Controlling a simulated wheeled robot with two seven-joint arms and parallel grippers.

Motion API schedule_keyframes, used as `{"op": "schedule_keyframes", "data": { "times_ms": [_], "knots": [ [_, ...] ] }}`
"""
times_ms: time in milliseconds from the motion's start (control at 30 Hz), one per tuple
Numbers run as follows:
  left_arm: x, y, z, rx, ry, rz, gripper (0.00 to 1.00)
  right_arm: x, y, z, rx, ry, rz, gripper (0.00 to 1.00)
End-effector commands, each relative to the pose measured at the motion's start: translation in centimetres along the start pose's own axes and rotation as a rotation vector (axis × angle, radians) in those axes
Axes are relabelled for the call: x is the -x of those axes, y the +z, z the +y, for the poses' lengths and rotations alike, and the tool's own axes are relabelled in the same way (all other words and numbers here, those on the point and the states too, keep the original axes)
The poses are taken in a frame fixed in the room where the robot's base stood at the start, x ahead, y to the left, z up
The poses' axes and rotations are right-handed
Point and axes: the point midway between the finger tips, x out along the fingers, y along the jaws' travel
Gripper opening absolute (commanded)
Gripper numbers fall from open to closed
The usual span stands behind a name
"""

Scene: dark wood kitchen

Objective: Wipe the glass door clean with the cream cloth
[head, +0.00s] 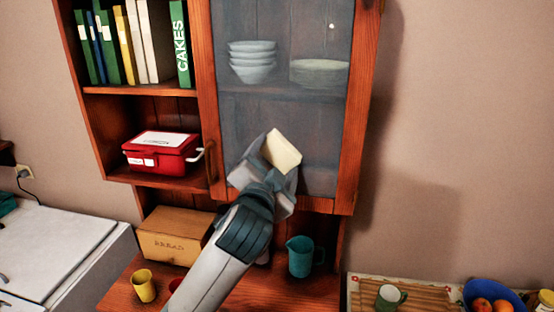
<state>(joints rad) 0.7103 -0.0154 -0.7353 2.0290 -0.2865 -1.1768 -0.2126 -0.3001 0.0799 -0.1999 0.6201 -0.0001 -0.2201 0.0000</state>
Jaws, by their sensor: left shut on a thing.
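The glass door (277,104) is shut in its wooden frame at the upper middle of the head view. Its pane looks hazy grey, and bowls and plates show through it. My left gripper (277,165) is in front of the lower part of the pane. It is shut on the cream cloth (282,151), which looks like a folded pale block. I cannot tell whether the cloth touches the glass. The gripper and arm hide part of the lower pane and frame. My right gripper is not in view.
Open shelves left of the door hold books (137,42) and a red box (162,152). A door handle (210,161) sticks out at the left. Below stand a bread box (175,236), a yellow cup (143,285) and a teal jug (300,257). The right wall is bare.

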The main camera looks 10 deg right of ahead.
Motion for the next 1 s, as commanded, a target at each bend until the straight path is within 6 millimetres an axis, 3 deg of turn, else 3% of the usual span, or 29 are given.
{"op": "schedule_keyframes", "data": {
  "times_ms": [500, 1000],
  "knots": [
    [0.1, 2.4, -2.4, -0.001, -0.003, -0.005, 0.56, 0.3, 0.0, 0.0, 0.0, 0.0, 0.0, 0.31],
    [0.1, 2.7, -2.6, -0.001, -0.002, -0.003, 0.56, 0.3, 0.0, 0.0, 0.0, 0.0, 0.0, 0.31]
  ]
}}
